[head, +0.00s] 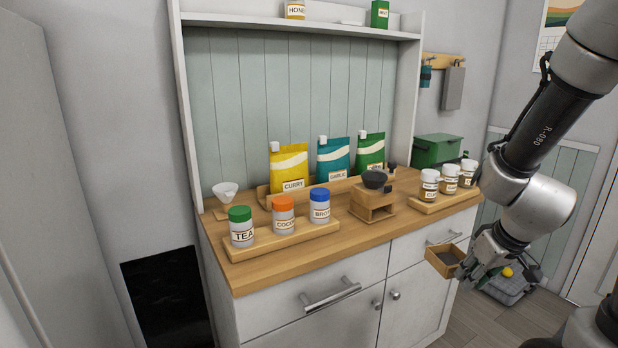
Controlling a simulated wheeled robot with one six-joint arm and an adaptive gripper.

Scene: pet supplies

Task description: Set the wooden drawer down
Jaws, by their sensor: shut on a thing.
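The small wooden drawer (433,262) is an open-topped box with a dark inside. It hangs in the air in front of the white cabinet's right door, below the counter top. My gripper (463,266) is shut on the drawer at its right side. The exact finger contact is partly hidden. A wooden grinder box (374,210) with a dark bowl on top stands on the counter, and its front has an empty opening.
The wooden counter (262,276) holds a tray with tea, cocoa and broth jars, a rack of pouches, a white funnel and a right-hand tray of jars. Bare counter shows in front of the grinder. A grey crate (512,287) with a yellow ball stands on the floor.

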